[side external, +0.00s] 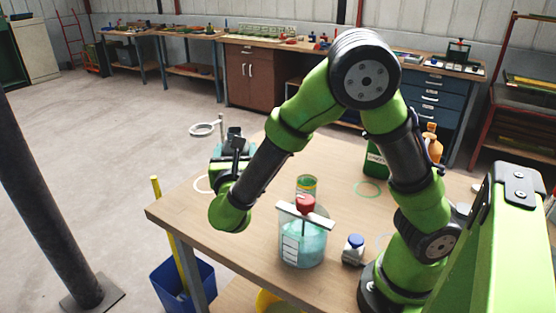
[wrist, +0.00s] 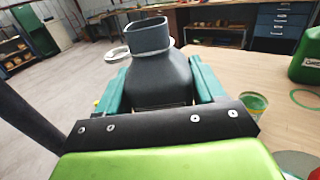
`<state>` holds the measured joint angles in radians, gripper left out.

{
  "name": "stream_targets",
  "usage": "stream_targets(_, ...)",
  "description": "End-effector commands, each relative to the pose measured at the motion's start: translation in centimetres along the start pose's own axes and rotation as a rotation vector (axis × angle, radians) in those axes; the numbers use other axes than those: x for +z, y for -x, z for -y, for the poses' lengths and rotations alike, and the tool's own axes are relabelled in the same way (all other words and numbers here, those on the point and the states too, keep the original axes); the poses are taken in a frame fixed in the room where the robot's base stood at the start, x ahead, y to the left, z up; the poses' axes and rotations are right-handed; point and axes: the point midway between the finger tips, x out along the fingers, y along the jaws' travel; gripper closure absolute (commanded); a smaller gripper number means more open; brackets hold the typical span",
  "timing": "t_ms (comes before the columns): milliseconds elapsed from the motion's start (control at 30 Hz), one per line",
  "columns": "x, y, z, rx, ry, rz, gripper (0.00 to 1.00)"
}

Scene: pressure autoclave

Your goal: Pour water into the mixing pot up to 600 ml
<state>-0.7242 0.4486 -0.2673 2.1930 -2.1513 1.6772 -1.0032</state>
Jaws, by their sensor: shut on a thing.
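A clear pot (side external: 303,248), likely the mixing pot, stands near the table's front edge. It holds blue-green liquid and has a white scale label; a white bar and a red knob (side external: 306,204) sit across its top. My gripper (side external: 234,150) is left of and behind it, out by the table's far left edge. In the wrist view my gripper (wrist: 160,72) has its teal fingers shut on the sides of a dark grey container (wrist: 158,80) with a squarish neck. I cannot tell its contents. The pot is not visible in the wrist view.
A blue-capped bottle (side external: 353,250) stands right of the pot, and a green-labelled tin (side external: 307,184) behind it. A green canister (side external: 376,161) and orange bottle (side external: 432,143) stand at the back right. A blue bin (side external: 184,287) is below the left edge. The table's left front is clear.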

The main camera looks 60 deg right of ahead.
Motion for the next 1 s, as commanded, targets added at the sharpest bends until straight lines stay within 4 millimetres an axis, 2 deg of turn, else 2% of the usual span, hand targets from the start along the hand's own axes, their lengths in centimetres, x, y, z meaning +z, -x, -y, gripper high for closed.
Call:
stream_targets(133,1.4,1.0,-0.2,0.051,-0.002,0.0,0.75)
stream_targets(267,1.2,2.5,-0.9,0.079,0.02,0.0,0.75)
stream_targets(367,-0.2,4.4,0.1,0.025,0.029,-0.005,0.75)
stream_targets(500,-1.6,6.3,3.0,-0.114,0.021,-0.001,0.75)
stream_targets(600,-1.8,6.7,4.7,-0.196,0.009,0.0,0.75)
stream_targets(700,-1.8,6.8,5.4,-0.233,0.0,0.0,0.75)
stream_targets(1000,-1.8,6.8,5.4,-0.235,-0.001,0.002,0.75)
